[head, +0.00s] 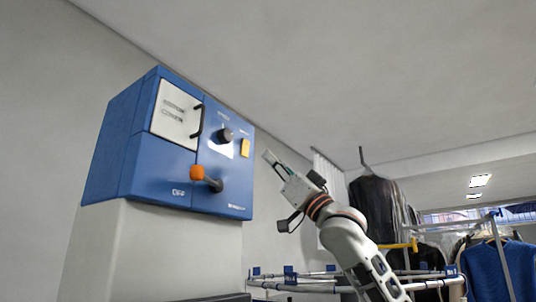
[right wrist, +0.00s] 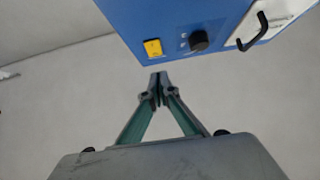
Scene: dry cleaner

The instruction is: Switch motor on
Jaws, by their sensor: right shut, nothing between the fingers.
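A blue motor control box (head: 160,160) stands on a pale pedestal at the left in the head view. Its front carries a white cover (head: 172,112) with a black handle, a black knob (head: 226,135), a yellow rectangular switch (head: 245,148) and an orange-and-black lever (head: 207,178) by the word OFF. My right gripper (head: 268,156) is shut and empty, just right of the box and apart from it. In the right wrist view, its fingertips (right wrist: 158,82) are together below the yellow switch (right wrist: 153,48) and knob (right wrist: 199,40). My left gripper is not in view.
Garments in dark covers (head: 380,205) and a blue garment (head: 497,270) hang on racks at the right. A white rail frame (head: 330,286) runs low behind my right arm.

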